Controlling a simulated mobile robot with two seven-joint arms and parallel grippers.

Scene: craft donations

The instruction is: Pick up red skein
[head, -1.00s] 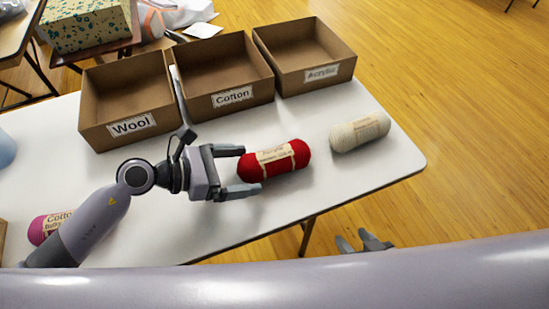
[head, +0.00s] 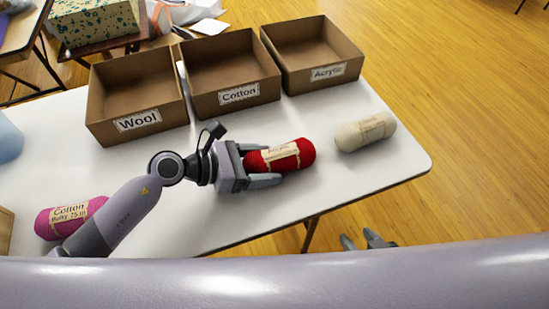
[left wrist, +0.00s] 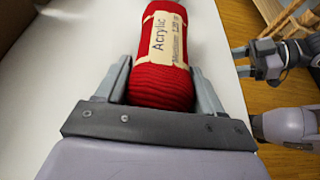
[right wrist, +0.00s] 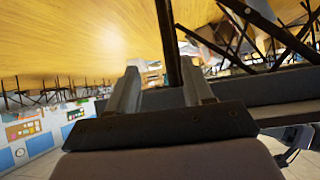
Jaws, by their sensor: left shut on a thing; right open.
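The red skein (head: 288,155) lies on the white table, with a cream label that reads "Acrylic" in the left wrist view (left wrist: 165,50). My left gripper (head: 265,166) is shut on the near end of the red skein, one finger along each side. The left wrist view shows its fingers (left wrist: 160,85) against the skein's sides. My right gripper (head: 362,240) is low in front of the table's near edge, away from the skein. It is open and empty in the right wrist view (right wrist: 160,90).
Three open cardboard boxes stand along the table's back: Wool (head: 138,121), Cotton (head: 238,95) and Acrylic (head: 327,73). A cream skein (head: 366,132) lies right of the red one. A pink Cotton skein (head: 70,217) lies at the left. The white table (head: 210,215) is clear in front.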

